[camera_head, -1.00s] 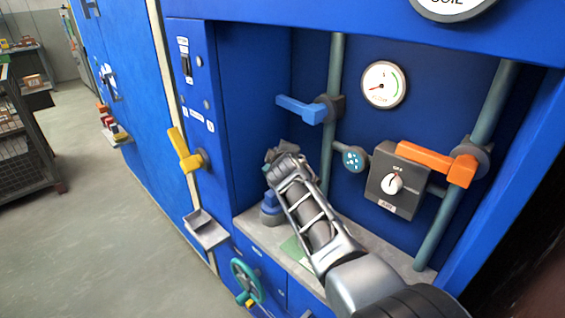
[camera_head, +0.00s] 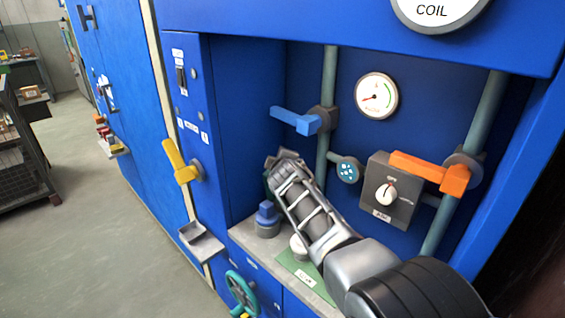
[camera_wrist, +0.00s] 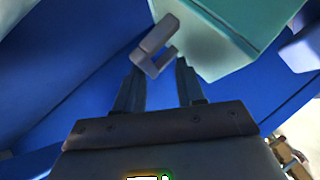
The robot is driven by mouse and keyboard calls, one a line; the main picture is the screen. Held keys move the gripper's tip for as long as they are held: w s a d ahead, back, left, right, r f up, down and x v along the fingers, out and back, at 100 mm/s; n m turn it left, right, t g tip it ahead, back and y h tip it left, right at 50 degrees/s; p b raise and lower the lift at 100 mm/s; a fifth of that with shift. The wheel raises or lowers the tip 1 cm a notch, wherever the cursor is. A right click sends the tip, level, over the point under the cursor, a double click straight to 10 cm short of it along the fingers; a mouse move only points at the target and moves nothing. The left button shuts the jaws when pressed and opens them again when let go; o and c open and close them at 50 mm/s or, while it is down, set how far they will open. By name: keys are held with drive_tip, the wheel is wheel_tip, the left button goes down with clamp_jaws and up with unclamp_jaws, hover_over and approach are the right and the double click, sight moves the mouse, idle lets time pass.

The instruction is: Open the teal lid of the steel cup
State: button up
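In the wrist view a pale teal block-like part (camera_wrist: 235,30) fills the top, with a squared grey handle (camera_wrist: 155,45) on its near side. It looks like the teal lid, but I cannot tell for certain. My gripper (camera_wrist: 160,72) has its two dark fingers apart, with their tips just below or beside the grey handle; contact cannot be told. In the head view my gripper (camera_head: 280,160) is at the far end of my arm inside the blue alcove, its fingers hidden. No steel cup can be clearly made out there.
A blue-topped fixture (camera_head: 267,218) and a whitish rounded thing (camera_head: 298,246) stand on the grey ledge by a green labelled mat (camera_head: 306,276). Blue (camera_head: 296,121) and orange (camera_head: 432,172) valve handles and a grey switch box (camera_head: 388,190) jut from the back.

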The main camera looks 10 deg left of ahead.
drive_tip(key=shift+d, duration=0.15)
drive_tip(key=shift+s+d+r+p, duration=0.2)
drive_tip(key=shift+s+r+p, duration=0.3)
drive_tip(key=shift+p, duration=0.55)
drive_tip(key=p+v, duration=0.2)
drive_tip(key=v, duration=0.2)
drive_tip(key=shift+f+p, duration=0.2)
drive_tip(key=shift+p, duration=0.15)
drive_tip(key=shift+v, duration=1.3)
drive_tip(key=shift+a+f, duration=0.1)
drive_tip(key=shift+a, duration=0.05)
